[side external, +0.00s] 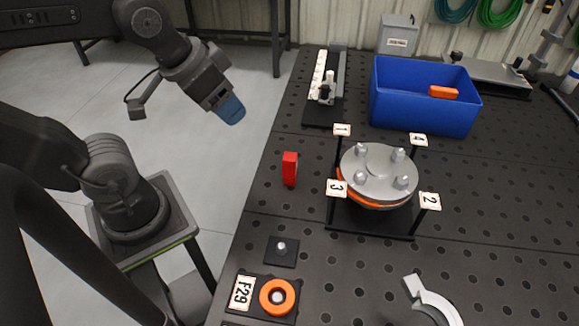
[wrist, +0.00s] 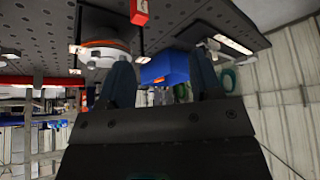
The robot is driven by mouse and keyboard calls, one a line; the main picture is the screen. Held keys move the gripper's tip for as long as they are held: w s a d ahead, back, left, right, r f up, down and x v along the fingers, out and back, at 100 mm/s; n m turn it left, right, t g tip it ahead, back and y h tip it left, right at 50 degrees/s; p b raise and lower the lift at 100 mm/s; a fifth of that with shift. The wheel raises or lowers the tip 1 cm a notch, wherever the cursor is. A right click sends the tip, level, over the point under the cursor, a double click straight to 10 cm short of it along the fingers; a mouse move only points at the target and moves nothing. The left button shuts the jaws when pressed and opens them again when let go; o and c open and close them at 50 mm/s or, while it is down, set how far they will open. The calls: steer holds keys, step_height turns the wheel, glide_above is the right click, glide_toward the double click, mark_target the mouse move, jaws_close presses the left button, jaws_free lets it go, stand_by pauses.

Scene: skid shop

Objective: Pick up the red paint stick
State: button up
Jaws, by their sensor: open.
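The red paint stick (side external: 290,169) is a small red block standing upright on the black perforated table, left of the flange fixture. It also shows at the top of the wrist view (wrist: 139,12). My gripper (side external: 232,112) is in the air to the upper left of the stick, off the table's left edge and well apart from it. In the wrist view my two blue-grey fingers (wrist: 163,78) are spread apart with nothing between them.
A round metal flange (side external: 379,172) with bolts and numbered tags stands right of the stick. A blue bin (side external: 405,105) holding an orange piece stands behind it. A rack (side external: 326,115) is at the back left. An orange ring (side external: 278,297) lies at the front. Table around the stick is clear.

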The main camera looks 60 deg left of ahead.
steer(key=n+g+y, duration=0.3)
steer(key=n, duration=0.6)
glide_toward(290, 157)
steer(key=x, duration=1.3)
steer(key=shift+r+t, duration=0.1)
steer(key=shift+t, duration=0.2)
steer(key=shift+c, duration=0.2)
steer(key=c, duration=1)
steer(key=shift+o, duration=0.2)
steer(key=shift+r, duration=0.1)
